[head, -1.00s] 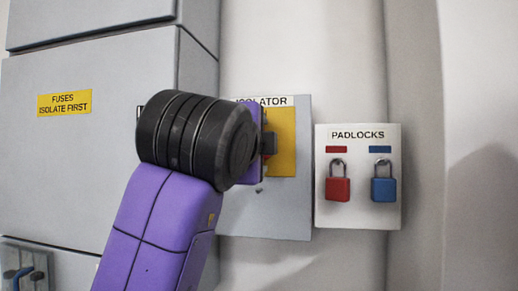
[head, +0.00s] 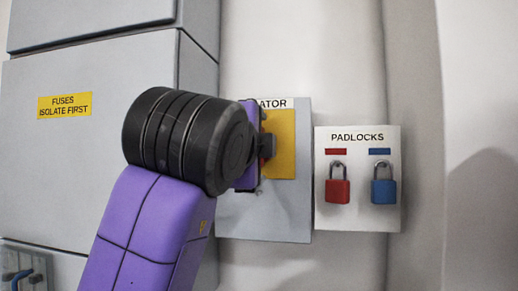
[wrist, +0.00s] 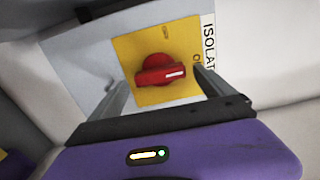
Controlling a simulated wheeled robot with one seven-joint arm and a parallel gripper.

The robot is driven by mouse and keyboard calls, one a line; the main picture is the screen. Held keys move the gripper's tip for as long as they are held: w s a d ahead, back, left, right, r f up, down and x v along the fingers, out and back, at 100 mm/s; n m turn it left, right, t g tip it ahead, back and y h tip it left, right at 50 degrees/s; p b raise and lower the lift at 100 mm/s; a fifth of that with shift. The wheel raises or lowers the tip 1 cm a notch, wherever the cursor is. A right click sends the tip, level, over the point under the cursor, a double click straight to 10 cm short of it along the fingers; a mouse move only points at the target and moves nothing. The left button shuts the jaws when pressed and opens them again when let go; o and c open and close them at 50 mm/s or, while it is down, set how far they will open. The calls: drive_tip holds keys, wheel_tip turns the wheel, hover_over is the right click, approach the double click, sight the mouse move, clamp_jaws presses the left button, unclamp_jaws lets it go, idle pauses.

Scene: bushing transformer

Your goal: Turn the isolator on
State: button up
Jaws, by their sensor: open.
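The isolator is a red rotary handle (wrist: 160,73) on a yellow plate (wrist: 128,47), fixed to a grey panel (head: 265,225). In the wrist view its bar lies nearly crosswise, its white mark toward the ISOLATOR label (wrist: 208,42). A plate marking near the right finger is partly hidden; another above the handle is too small to read. My gripper (wrist: 160,78) is open, one finger on each side of the handle, with visible gaps. In the head view my gripper (head: 267,148) is in front of the yellow plate (head: 285,128) and hides most of the handle.
Right of the panel, a white PADLOCKS board (head: 359,222) holds a red padlock (head: 338,190) and a blue padlock (head: 383,191). A large grey cabinet (head: 90,170) with a yellow fuses label (head: 65,105) stands left. The wall farther right is bare.

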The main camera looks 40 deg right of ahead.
drive_tip(key=v, duration=0.6)
drive_tip(key=shift+a+b, duration=0.2)
drive_tip(key=shift+b, duration=0.15)
drive_tip(key=shift+s, duration=0.15)
